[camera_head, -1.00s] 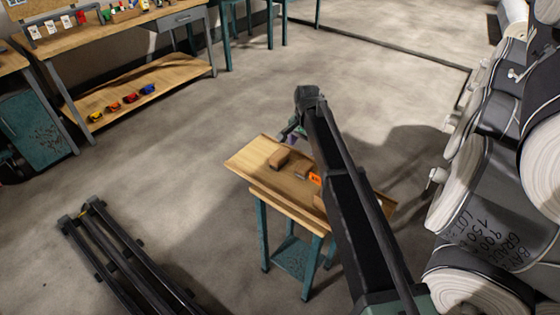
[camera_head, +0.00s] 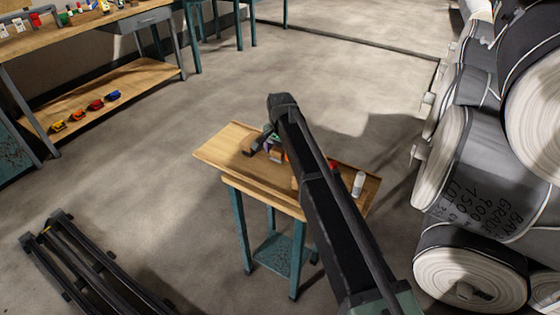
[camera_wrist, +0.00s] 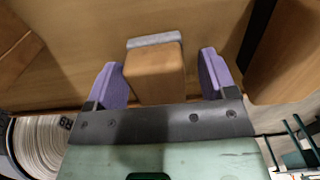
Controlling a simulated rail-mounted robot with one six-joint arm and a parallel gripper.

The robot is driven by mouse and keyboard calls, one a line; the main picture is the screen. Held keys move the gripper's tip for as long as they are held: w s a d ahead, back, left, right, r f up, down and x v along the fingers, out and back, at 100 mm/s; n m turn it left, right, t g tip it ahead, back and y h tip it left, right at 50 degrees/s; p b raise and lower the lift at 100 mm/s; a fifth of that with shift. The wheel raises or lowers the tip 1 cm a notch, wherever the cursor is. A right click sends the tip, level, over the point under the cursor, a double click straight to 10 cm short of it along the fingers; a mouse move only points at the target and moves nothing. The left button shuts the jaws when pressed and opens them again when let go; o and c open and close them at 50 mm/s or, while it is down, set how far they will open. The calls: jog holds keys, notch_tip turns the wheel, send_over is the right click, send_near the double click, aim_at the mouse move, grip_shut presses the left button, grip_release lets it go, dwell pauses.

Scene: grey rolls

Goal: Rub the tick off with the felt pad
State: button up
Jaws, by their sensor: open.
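The felt pad is a wooden block (camera_wrist: 153,77) with a grey felt strip (camera_wrist: 154,40) along its far edge. It rests on the small wooden table (camera_head: 215,156). In the wrist view, my gripper (camera_wrist: 160,68) is open, with a purple finger on each side of the block. A gap shows at the right finger; contact at the left finger is unclear. In the head view, my gripper (camera_head: 264,143) is low over the table's left part and largely hides the block. A grey roll (camera_head: 478,178) at the right carries dark handwriting. I cannot make out a tick.
Other wooden pieces lie left (camera_wrist: 14,48) and right (camera_wrist: 290,50) of the pad. An orange item (camera_head: 278,155) and a white cylinder (camera_head: 358,184) are on the table. Dark rails (camera_head: 85,262) lie at front left. Floor (camera_head: 300,60) behind the table is clear.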

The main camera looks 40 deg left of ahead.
jog(key=shift+r, duration=0.15)
jog(key=shift+c, duration=0.2)
jog(key=c, duration=1)
notch_tip(320, 180, up, 20)
jog(key=p, duration=2)
